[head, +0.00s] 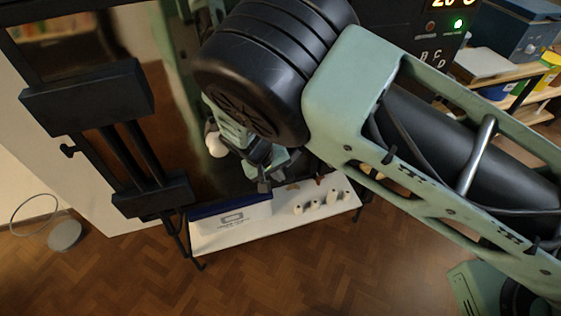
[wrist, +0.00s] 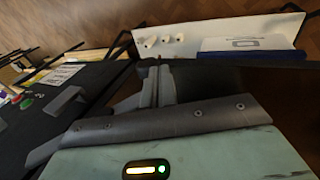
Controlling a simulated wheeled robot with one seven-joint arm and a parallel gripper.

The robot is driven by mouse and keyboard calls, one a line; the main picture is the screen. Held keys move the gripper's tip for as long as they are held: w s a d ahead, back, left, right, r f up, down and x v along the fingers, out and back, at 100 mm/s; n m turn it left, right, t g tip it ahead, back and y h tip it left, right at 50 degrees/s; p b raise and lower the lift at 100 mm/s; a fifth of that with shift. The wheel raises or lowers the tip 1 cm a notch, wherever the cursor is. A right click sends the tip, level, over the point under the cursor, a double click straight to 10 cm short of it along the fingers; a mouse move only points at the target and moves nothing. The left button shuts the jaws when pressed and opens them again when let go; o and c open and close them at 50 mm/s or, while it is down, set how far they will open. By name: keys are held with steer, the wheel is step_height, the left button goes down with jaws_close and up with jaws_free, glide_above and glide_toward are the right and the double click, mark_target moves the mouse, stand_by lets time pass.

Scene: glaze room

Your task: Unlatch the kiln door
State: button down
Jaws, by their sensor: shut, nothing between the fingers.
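The kiln's dark control face (head: 425,40) is at the top right of the head view, with a lit temperature display and a green light. Its dark front also fills the left of the wrist view (wrist: 80,85), where a grey bar-like handle (wrist: 65,101) stands out from it. I cannot tell whether this bar is the door latch. A brownish panel with black brackets (head: 88,95) is at the left of the head view. My gripper (head: 266,183) points down below the arm's wrist. Its fingers (wrist: 157,80) are together and empty, apart from the grey bar. My arm hides much of the kiln.
A low white table (head: 225,236) holds a blue-edged box or case (head: 232,207) and several small white pieces (head: 313,204). A shelf with tubs (head: 540,78) is at the right. A round grey object with a wire loop (head: 65,235) lies at the left. The wooden floor in front is clear.

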mark_target(290, 181)
steer(key=shift+d+b+x, duration=0.2)
steer(key=shift+b+x, duration=1.6)
steer(key=shift+x, duration=0.15)
steer(key=shift+d+f+t+h+b, duration=0.3)
steer(key=shift+h+b, duration=0.15)
steer(key=shift+h, duration=0.25)
steer(key=shift+w+d+f+b, duration=0.15)
steer(key=shift+d+b, duration=0.3)
steer(key=shift+d, duration=0.05)
steer(key=shift+d, duration=0.1)
steer(key=b+v, duration=0.3)
steer(key=v, duration=1.4)
